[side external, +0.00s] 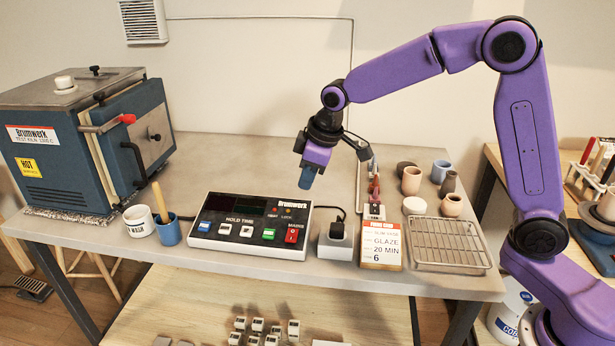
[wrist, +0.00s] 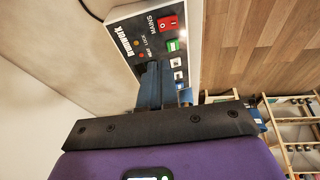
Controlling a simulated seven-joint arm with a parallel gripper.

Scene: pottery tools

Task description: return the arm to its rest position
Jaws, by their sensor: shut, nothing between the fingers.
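My gripper (side external: 306,181) is at the end of my purple arm in the side external view. It hangs above the right back part of the control box (side external: 246,252), apart from the surfaces as far as I can tell. Its blue fingers are shut with nothing between them. In the wrist view the closed fingers (wrist: 155,84) point toward the control box (wrist: 128,53), which has a red MAINS switch and white, green and blue buttons. The box's display looks dark in the side external view.
A blue kiln (side external: 60,150) stands at the left, with a cup (side external: 139,220) and a blue pot (side external: 168,232) in front. To the right are a plug socket (side external: 336,246), a glaze card (side external: 381,247), a wire rack (side external: 450,243) and several small pots (side external: 411,181). The table's back middle (side external: 240,160) is clear.

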